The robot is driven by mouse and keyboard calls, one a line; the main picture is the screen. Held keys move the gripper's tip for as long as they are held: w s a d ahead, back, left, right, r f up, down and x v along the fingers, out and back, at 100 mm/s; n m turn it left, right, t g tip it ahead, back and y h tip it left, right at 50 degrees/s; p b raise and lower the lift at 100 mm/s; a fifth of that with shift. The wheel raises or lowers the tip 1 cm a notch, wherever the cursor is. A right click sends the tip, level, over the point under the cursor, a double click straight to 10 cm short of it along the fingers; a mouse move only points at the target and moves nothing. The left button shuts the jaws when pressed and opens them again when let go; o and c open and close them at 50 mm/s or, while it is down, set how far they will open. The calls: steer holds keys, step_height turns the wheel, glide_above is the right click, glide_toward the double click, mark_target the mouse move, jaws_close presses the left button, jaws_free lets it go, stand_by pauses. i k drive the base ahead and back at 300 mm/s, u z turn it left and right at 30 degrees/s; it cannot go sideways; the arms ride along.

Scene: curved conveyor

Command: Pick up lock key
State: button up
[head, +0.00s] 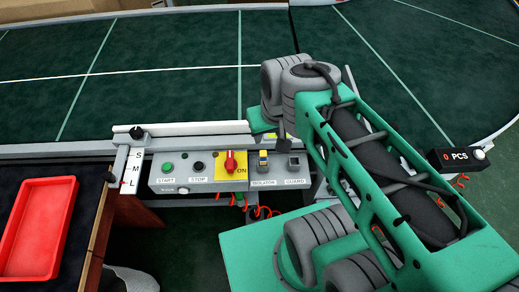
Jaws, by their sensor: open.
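I cannot make out a lock key for certain. A small yellow and blue piece (263,160) sits at the isolator station on the control panel (222,187), too small to tell whether it is a lock or holds a key. Left of it, a red rotary switch (231,161) sits on a yellow plate marked ON. My green and grey arm spans the right half of the view, with its grey joint above and right of the panel. My gripper is not visible, and my arm hides what lies behind it.
The dark green conveyor belt (170,50) curves across the back. A red tray (38,228) lies on the dark table (85,215) at left. An S-M-L gauge (133,166) stands left of the panel. A counter reading 0 PCS (455,159) is at right, near my arm.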

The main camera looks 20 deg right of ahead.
mark_target(263, 154)
steer(key=u, duration=0.6)
steer(key=k, duration=0.75)
steer(key=u, duration=0.9)
steer(key=k, duration=0.5)
steer(key=u, duration=0.35)
steer(key=i, duration=0.55)
steer(key=u, duration=0.35)
